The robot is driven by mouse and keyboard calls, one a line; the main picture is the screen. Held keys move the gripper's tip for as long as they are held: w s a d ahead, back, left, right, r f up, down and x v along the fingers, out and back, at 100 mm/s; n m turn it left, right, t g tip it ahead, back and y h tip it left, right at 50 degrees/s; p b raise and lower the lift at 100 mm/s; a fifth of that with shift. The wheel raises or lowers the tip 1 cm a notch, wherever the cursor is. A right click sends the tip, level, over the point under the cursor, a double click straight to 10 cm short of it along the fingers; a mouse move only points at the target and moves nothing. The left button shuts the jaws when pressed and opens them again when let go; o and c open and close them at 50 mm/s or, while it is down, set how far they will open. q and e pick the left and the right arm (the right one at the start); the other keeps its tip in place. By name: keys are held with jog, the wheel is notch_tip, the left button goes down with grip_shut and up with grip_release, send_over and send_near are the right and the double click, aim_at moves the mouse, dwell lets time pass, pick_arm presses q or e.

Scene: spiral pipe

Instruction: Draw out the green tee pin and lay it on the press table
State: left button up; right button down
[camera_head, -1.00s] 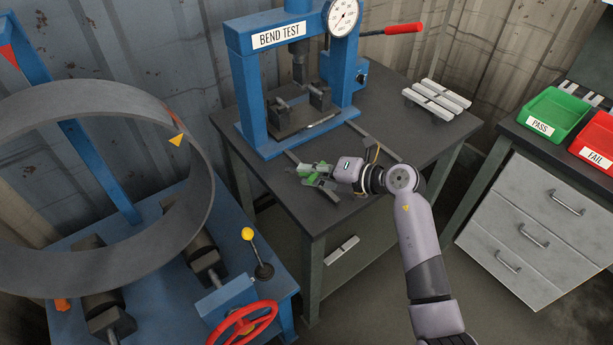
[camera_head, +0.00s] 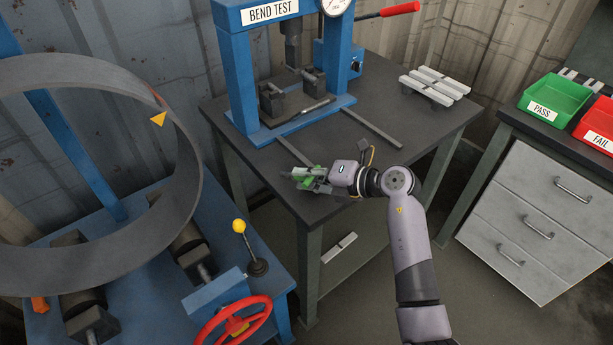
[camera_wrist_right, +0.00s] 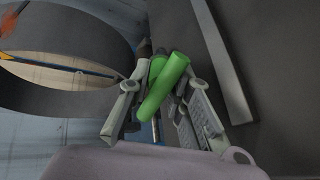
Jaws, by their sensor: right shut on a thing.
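My right gripper (camera_head: 308,178) is shut on the green tee pin (camera_head: 304,184), at the front left part of the press table (camera_head: 385,180). In the right wrist view the green pin (camera_wrist_right: 166,88) shows its bar crossing at a slant between the two fingers. The pin's shank is mostly hidden. In the head view the gripper and pin are low over the dark table top. I cannot tell whether the pin touches it. My left gripper is not in view.
The blue bend-test press (camera_head: 240,75) stands at the back of the table, with two rails running forward. Light bars (camera_head: 435,85) lie at the right back. The blue roller machine with a large ring (camera_head: 185,190) stands left. Front right table top is clear.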

jog(key=c, duration=1.4)
grip_release()
jog(key=shift+f, duration=0.1)
jog(key=shift+d, duration=0.1)
jog(key=v, duration=1.2)
